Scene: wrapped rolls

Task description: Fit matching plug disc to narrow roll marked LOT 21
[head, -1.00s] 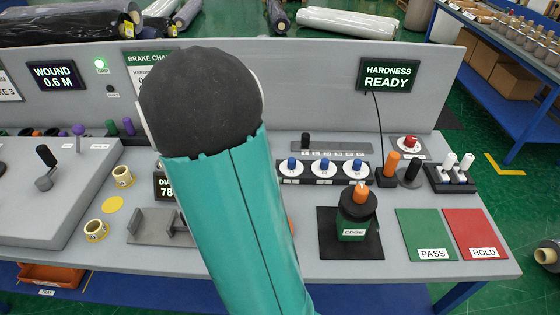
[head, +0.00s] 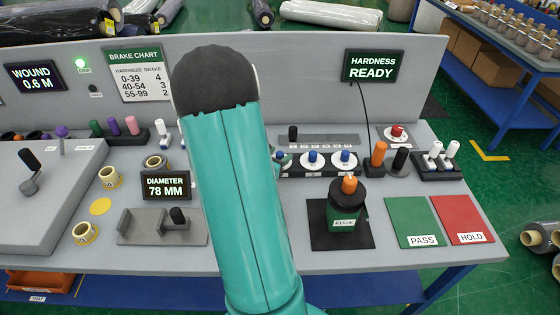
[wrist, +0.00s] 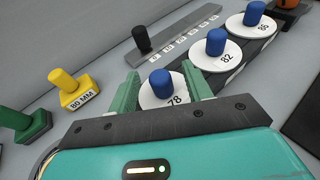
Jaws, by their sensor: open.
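The plug disc marked 78 (wrist: 168,90) is white with a blue knob and sits at the left end of a row in the wrist view. My gripper (wrist: 162,88) is open, its green fingers on either side of that disc and its knob. I cannot tell whether they touch it. The disc marked 82 (wrist: 217,52) and a further disc (wrist: 251,20) stand beyond it. In the head view my arm covers most of the gripper. Short yellow-cored rolls (head: 109,177) (head: 85,233) stand on the left of the bench; I cannot read LOT 21 on any.
A display (head: 166,186) reads DIAMETER 78 MM above a grey gauge cradle (head: 140,238). The EDGE device (head: 345,212) and PASS pad (head: 412,215) lie to the right.

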